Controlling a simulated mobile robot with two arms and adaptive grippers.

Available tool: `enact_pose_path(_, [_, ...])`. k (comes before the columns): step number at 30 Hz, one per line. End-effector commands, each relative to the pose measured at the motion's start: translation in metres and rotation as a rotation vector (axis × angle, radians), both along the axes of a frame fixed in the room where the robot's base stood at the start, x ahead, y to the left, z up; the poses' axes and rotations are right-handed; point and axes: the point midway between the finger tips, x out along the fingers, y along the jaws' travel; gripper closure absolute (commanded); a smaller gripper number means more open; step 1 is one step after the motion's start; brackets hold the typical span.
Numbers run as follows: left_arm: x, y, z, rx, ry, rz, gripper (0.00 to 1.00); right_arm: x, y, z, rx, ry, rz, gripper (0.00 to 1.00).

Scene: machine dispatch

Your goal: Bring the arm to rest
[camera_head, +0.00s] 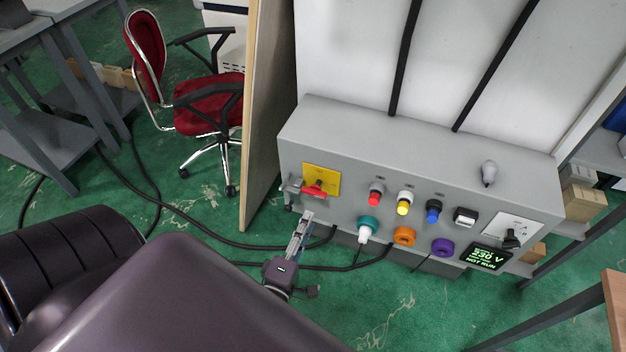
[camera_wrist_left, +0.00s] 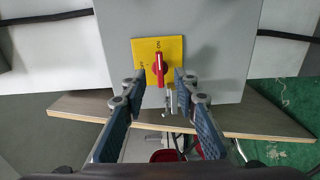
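My left arm enters the head view from the lower left. Its gripper (camera_head: 305,220) is just in front of and below the left end of a grey control panel (camera_head: 330,140). In the left wrist view the two fingers of this gripper (camera_wrist_left: 158,84) stand apart with nothing held between them. Beyond the fingertips is a red rotary switch (camera_wrist_left: 159,68) on a yellow plate (camera_wrist_left: 143,48); the switch also shows in the head view (camera_head: 314,190). The fingers look clear of the switch, though the exact gap is hard to judge. My right gripper is not in view.
The panel carries red, yellow and blue buttons, coloured sockets and a display (camera_head: 487,257) reading "NOT RUN". A wooden board (camera_head: 262,110) stands at its left, with a red chair (camera_head: 205,105) beyond. Black cables (camera_head: 230,243) lie on the green floor.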

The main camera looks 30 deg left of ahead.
Motion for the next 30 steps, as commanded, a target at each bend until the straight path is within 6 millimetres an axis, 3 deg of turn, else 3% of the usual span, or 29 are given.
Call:
enact_pose_path(6, [-0.015, -0.003, 0.000, 0.001, 0.000, 0.000, 0.72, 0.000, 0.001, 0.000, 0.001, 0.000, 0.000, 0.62])
enact_pose_path(23, [-0.015, -0.004, -0.002, 0.007, 0.007, -0.003, 0.72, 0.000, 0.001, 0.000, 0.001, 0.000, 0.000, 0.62])
enact_pose_path(26, [-0.016, -0.012, -0.023, 0.055, 0.066, -0.033, 0.72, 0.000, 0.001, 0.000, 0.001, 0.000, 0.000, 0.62])
enact_pose_path(29, [-0.022, -0.029, -0.069, 0.175, 0.201, -0.112, 0.72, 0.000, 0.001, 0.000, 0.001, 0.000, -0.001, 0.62])
enact_pose_path(30, [-0.028, -0.037, -0.095, 0.241, 0.272, -0.158, 0.72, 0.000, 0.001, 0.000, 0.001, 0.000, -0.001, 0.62])
